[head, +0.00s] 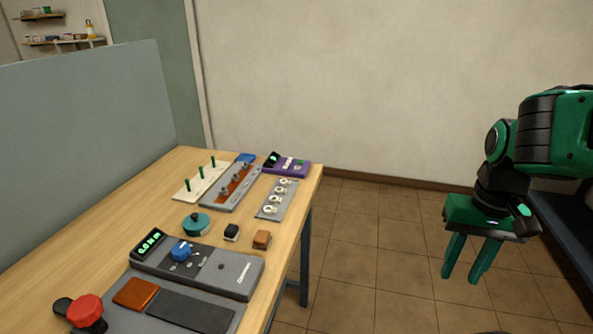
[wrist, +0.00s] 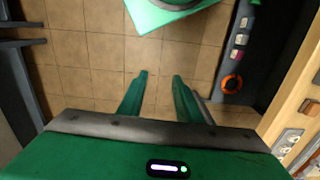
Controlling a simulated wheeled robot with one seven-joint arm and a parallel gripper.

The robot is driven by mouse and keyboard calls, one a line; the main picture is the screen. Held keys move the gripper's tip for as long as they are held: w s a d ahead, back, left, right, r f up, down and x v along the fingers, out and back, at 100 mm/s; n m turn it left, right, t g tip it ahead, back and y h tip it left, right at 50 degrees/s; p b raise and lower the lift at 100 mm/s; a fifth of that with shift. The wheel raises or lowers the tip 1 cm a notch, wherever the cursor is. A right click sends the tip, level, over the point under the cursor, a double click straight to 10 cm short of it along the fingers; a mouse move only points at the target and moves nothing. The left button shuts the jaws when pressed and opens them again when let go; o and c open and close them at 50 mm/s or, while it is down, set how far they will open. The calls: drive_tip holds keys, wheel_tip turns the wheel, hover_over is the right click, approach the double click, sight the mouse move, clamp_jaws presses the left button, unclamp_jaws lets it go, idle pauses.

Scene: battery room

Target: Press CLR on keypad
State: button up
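A purple panel (head: 287,166) with a dark display and small light and green buttons sits at the far right corner of the table. It may be the keypad; its labels are too small to read, and I cannot make out CLR. My gripper (head: 465,266) hangs fingers-down over the tiled floor, well to the right of the table and apart from everything on it. In the wrist view my gripper (wrist: 159,92) has its two green fingers spread, with only floor between them. The purple panel is not seen in the wrist view.
A grey partition (head: 85,110) stands behind. Floor between table and gripper is clear.

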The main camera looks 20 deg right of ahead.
drive_tip(key=shift+c, duration=0.3)
clamp_jaws()
idle(1.6)
